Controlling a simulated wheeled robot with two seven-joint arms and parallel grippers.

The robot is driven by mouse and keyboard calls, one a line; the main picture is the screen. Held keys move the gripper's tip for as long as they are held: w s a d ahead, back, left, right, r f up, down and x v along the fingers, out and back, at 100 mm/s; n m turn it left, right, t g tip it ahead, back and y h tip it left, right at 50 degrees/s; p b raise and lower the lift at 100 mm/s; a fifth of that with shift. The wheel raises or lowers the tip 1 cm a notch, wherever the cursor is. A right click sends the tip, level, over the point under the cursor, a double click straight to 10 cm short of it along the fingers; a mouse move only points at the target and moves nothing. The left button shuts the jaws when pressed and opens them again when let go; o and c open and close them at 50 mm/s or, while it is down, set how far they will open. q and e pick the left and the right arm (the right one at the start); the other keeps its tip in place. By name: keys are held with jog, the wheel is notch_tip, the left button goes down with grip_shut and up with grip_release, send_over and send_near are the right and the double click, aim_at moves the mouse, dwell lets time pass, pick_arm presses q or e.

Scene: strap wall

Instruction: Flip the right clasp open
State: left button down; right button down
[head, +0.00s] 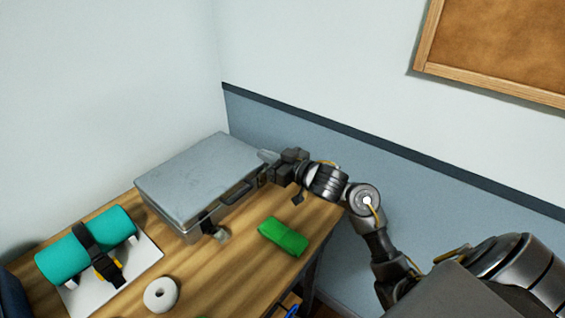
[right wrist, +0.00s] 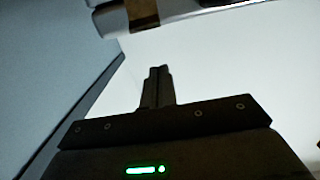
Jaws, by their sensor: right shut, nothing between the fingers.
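A grey metal case (head: 195,178) lies on the wooden table with its lid down. Its dark handle (head: 238,191) is on the front side. The near left clasp (head: 212,230) sticks out from the front side. My right gripper (head: 266,156) is at the case's far right corner, by the lid edge, and hides the right clasp in the head view. I cannot tell whether it touches the case. In the right wrist view its fingers (right wrist: 158,84) are shut and empty. A brownish piece (right wrist: 142,12) on a pale edge shows at the top; I cannot tell if it is the clasp. My left gripper is out of view.
A green folded cloth-like block (head: 284,236) lies right of the case on the wooden table (head: 205,272). A teal roll with a black strap (head: 65,258) rests on a white board at left. A white ring (head: 161,293) is in front. Walls stand close behind.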

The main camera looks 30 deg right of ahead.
aim_at(264, 178)
jog(key=shift+s+d+f, duration=0.1)
jog(key=shift+s+f, duration=0.1)
jog(key=shift+f, duration=0.75)
jog(key=shift+s+f, duration=0.2)
jog(key=shift+f, duration=0.75)
